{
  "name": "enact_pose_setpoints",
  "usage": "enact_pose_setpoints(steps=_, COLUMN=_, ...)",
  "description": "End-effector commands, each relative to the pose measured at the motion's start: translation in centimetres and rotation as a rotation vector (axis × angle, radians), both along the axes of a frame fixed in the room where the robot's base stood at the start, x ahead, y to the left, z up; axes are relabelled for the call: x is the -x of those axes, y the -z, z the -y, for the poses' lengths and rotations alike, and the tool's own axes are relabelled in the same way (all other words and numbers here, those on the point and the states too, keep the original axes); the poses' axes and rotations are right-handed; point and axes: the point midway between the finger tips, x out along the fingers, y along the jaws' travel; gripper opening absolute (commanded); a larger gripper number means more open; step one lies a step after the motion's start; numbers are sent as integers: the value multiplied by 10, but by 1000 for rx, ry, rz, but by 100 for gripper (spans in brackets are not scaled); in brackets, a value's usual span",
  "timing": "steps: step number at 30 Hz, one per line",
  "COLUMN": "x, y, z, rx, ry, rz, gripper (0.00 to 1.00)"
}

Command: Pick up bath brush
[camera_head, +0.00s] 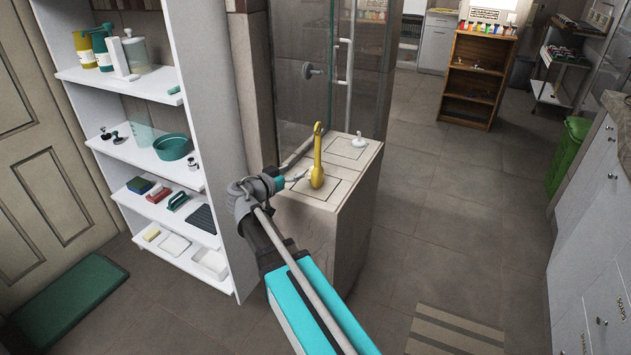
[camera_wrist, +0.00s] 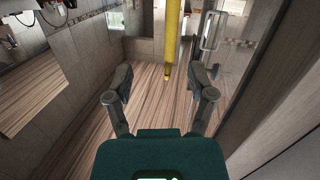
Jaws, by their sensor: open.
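The yellow bath brush (camera_head: 317,160) stands upright on top of a grey stone-like block, its wide end down and its narrow handle up. My gripper (camera_head: 298,178) is at the left of the brush, close to its lower part. In the wrist view the brush (camera_wrist: 172,38) shows as a yellow shaft coming in from the top edge, in line with the gap between the fingers. My gripper (camera_wrist: 164,82) is open, with nothing held between its fingers. I cannot tell whether a finger touches the brush.
The stone block (camera_head: 342,225) also bears a small white knobbed thing (camera_head: 359,141) right of the brush. A glass shower panel (camera_head: 305,70) rises behind. A white shelf unit (camera_head: 150,140) with bottles and bowls stands at left. Open floor (camera_head: 450,200) lies to the right.

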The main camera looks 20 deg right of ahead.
Motion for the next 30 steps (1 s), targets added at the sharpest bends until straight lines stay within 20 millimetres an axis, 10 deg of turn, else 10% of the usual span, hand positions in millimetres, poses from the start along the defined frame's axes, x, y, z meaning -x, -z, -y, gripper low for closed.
enact_pose_setpoints(steps=20, x=-15, y=-5, z=-6, rx=65, ry=-29, rz=119, gripper=71)
enact_pose_setpoints(steps=30, x=-29, y=-5, z=21, rx=65, ry=-28, rz=118, gripper=71)
